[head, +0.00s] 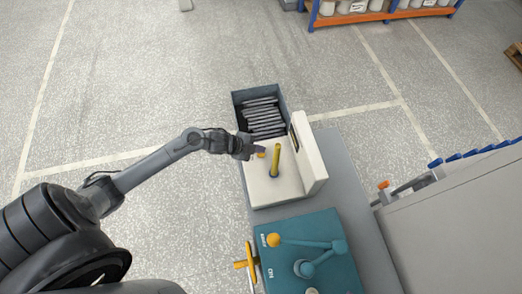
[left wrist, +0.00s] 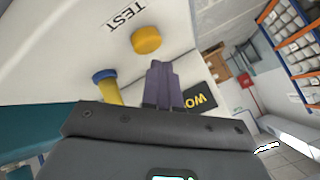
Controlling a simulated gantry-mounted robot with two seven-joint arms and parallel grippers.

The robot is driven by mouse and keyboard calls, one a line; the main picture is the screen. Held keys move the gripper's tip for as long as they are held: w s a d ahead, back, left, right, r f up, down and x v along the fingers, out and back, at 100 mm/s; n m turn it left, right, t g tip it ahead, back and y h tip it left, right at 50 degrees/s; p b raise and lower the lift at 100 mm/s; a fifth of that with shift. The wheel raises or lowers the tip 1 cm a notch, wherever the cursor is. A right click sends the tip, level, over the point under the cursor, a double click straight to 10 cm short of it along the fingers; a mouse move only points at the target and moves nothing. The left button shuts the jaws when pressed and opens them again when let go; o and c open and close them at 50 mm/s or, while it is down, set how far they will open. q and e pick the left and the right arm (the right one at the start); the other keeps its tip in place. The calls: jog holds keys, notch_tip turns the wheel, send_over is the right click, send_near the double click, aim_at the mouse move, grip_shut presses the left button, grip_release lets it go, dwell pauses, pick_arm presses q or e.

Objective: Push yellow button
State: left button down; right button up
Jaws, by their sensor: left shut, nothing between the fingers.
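The yellow button (left wrist: 146,40) is a short round cap on a white panel beside the word TEST in the left wrist view. In the head view the button (head: 261,155) is a small orange-yellow spot on the white machine (head: 270,188), right by my left gripper's tip. My left gripper (head: 254,152) is shut and empty, its arm coming in from the left. In the left wrist view its dark fingers (left wrist: 162,76) lie together and point toward the panel, just below the button in the picture. I cannot tell whether they touch it. My right gripper is not in view.
A dark bin of grey rods (head: 263,112) lies behind. A teal unit (head: 305,225) with a jointed lever and orange knob is in front. Open floor lies left.

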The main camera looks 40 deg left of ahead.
pick_arm(q)
jog(key=shift+r, duration=0.15)
notch_tip(320, 180, up, 5)
jog(key=p, duration=0.5)
dwell(0.8)
